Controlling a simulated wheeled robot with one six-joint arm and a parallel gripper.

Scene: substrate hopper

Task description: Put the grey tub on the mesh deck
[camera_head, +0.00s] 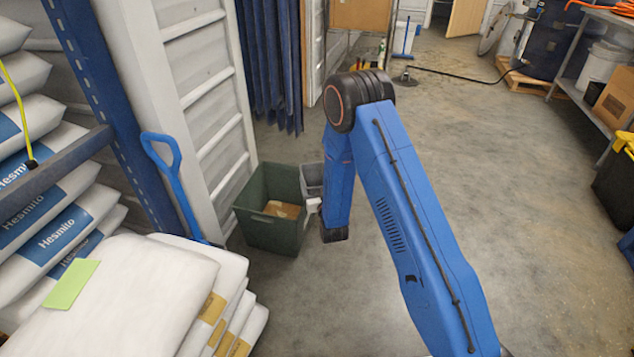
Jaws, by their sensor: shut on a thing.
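The grey tub (312,177) shows in the head view just behind and left of my arm's lower end, to the right of a dark green crate. My arm covers its right part. My gripper (314,205) is small and partly hidden beside my blue wrist; it is shut on the grey tub. Its fingertips cannot be seen clearly. Whether the tub touches the floor or hangs above it cannot be told. I cannot make out a mesh deck in this view.
The green crate (268,225) with a tan item inside stands on the floor, close left of the tub. White sacks (130,290) are stacked at the lower left. A blue shovel (175,185) leans by the wall. The concrete floor (480,160) to the right is largely clear.

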